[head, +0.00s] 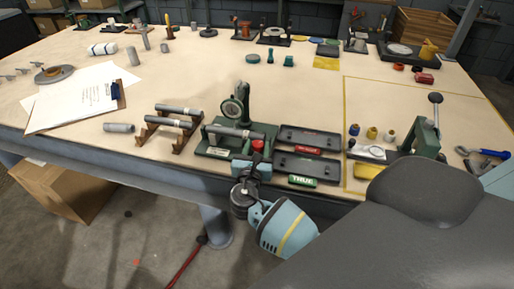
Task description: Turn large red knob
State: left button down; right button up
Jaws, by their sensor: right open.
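The large red knob (258,145) is small in the head view, on the front right side of a green gauge fixture (217,152) near the table's front edge. The fixture carries an upright dial gauge (231,110) and a grey cylinder lying across it. My right gripper (256,161) is at the front edge, just below and in front of the red knob, and is open. Its fingers partly overlap the fixture's front, and I cannot tell whether they touch the knob. My left gripper is not in view.
Right of the fixture are two dark trays (308,140) with red and green labels. A wooden rack (168,128) with grey cylinders stands to the left. A green lever press (428,135) is further right. The table's middle is mostly clear.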

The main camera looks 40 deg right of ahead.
jog(key=v, duration=0.7)
jog(key=shift+s+a, duration=0.3)
jog(key=s+d+f+m+g+y, duration=0.1)
jog(key=s+f+m+g+y, duration=0.25)
jog(key=s+f+m, duration=0.55)
jog(key=s+f+m+g+y, duration=0.3)
jog(key=s+f+m+g, duration=0.15)
jog(key=s, duration=0.75)
jog(key=s+a+r+m+g+y, duration=0.1)
jog(key=s+a+m+g+y, duration=0.2)
jog(key=s+m, duration=0.5)
jog(key=s+a+r+m+g+y, duration=0.15)
jog(key=s+a+m+y, duration=0.25)
jog(key=s, duration=0.9)
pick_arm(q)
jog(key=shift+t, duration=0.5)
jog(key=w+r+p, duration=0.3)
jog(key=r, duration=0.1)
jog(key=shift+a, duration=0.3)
pick_arm(e)
jog(key=w+a+f+t+y, duration=0.1)
jog(key=w+a+f+t, duration=0.1)
jog(key=w+f+t, duration=0.4)
jog(key=w+t, duration=0.2)
jog(key=w, duration=0.1)
jog(key=shift+w+a, duration=0.2)
jog(key=shift+a, duration=0.2)
